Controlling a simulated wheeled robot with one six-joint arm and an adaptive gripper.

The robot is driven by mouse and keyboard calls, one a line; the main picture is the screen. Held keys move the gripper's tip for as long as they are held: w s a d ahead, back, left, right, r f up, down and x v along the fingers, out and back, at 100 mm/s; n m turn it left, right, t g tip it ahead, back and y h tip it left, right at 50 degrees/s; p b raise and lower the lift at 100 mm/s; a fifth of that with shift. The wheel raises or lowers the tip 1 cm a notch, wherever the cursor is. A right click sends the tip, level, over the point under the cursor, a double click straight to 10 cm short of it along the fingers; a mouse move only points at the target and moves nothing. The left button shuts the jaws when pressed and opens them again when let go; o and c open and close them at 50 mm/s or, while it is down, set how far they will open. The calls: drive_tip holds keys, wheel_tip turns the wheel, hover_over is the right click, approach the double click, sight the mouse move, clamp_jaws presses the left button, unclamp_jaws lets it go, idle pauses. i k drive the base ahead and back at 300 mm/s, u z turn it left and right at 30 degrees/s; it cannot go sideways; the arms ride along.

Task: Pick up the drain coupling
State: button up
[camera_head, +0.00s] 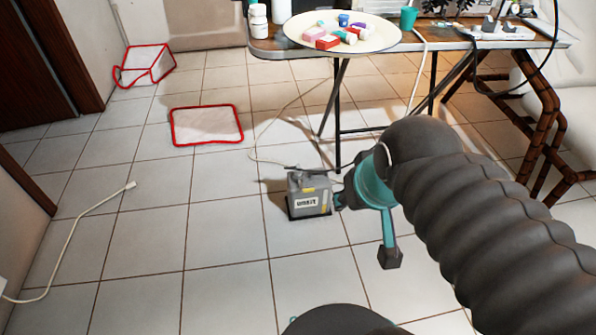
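No part is clearly recognisable as the drain coupling. A grey box (309,195) with a white label, which seems to read "WASTE", stands on the tiled floor. It has dark fittings on top, too small to identify. A pale hose on the left floor ends in a small white end piece (130,186); I cannot tell whether this is the coupling. My gripper (368,226) is just right of the box, with teal parts and dark fingertips. One finger points down and the other reaches toward the box's right side. The fingers are spread, with nothing visible between them; contact with the box is unclear.
A folding table (463,42) behind carries an oval tray (375,40) with colourful small items. A red-edged mat (205,137) and a red-framed container (146,66) are on the floor at the left. Cables trail across the floor. The front-left tiles are mostly clear.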

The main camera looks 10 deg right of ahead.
sight(298, 174)
drive_tip(key=u, duration=1.35)
drive_tip(key=i, duration=1)
drive_tip(key=z, duration=3)
